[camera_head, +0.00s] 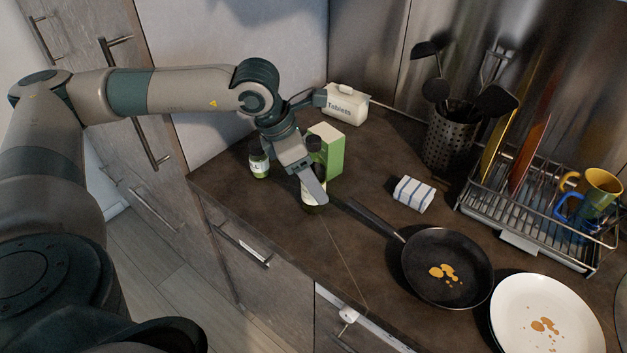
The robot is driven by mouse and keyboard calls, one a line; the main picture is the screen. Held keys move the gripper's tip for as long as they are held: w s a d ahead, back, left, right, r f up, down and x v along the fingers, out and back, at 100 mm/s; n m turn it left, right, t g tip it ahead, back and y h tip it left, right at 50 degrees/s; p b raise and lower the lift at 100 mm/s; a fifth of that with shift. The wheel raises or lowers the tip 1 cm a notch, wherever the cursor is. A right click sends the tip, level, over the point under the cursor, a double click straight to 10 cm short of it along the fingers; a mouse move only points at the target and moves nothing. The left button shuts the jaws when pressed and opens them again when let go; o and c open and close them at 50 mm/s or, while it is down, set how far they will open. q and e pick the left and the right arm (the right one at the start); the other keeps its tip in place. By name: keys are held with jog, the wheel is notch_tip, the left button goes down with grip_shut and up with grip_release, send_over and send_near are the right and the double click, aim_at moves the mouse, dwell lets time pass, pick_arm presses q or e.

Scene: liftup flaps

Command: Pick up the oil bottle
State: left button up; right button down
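A bottle with a dark cap, a pale label and a dark green base (309,208) stands on the counter, probably the oil bottle. My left gripper (314,185) points down right at it, and its finger covers much of the bottle. I cannot tell whether the fingers are closed on it or only beside it. A small green jar with a white label (260,165) stands to the left of the gripper. My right gripper is not in view.
A green and white box (329,150) stands close behind the bottle. A white "Tablets" container (345,104) is further back. A folded striped cloth (413,194), a frying pan (447,267), a stained plate (546,318) and a dish rack (520,238) are to the right. The counter's front left is clear.

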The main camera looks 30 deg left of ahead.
aim_at(313, 165)
pick_arm(q)
jog(key=c, duration=1.4)
jog(key=shift+o, duration=0.2)
jog(key=shift+r, duration=0.15)
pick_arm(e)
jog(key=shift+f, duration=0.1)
